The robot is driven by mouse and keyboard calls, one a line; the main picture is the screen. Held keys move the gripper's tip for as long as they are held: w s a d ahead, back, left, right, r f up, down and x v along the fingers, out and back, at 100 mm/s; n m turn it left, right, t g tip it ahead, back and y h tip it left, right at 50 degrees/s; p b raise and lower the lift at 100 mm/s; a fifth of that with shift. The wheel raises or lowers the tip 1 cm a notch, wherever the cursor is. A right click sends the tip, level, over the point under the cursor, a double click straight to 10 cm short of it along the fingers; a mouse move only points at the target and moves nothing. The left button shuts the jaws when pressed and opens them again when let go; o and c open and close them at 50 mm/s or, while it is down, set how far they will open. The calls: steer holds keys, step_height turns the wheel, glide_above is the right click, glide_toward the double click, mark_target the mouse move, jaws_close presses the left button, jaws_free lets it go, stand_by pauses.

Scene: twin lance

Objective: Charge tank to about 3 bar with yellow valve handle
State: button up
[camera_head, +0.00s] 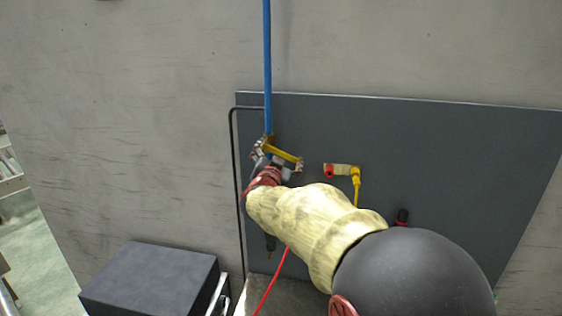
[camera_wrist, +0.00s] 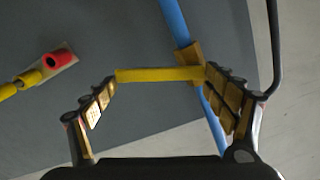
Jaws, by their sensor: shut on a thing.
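The yellow valve handle (camera_head: 284,154) is at the lower part of the blue pipe (camera_head: 267,60) on the dark panel. In the wrist view the handle (camera_wrist: 155,75) lies crosswise between the fingertips of my gripper (camera_wrist: 160,77), one finger at each end. The brass-coloured valve body (camera_wrist: 188,54) sits on the blue pipe (camera_wrist: 173,22) beside the right finger. In the head view my gripper (camera_head: 278,158) is shut on the handle, and the arm hides what lies below it. I see no tank or pressure gauge that I can make out in either view.
A yellow plug lead (camera_head: 356,185) and a red socket (camera_head: 329,171) sit on a small plate right of the valve. A black tube (camera_head: 232,150) runs along the panel's left edge. A red cable (camera_head: 271,282) hangs below. A dark box (camera_head: 150,280) stands at lower left.

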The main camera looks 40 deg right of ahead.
steer(key=shift+o, duration=0.2)
steer(key=shift+f+m+b, duration=0.2)
steer(key=shift+m+b, duration=0.1)
steer(key=shift+m, duration=0.2)
steer(key=o, duration=1.6)
steer(key=shift+a, duration=0.1)
steer(key=v, duration=1.1)
steer(key=shift+s+a, duration=0.25)
steer(key=shift+a, duration=0.1)
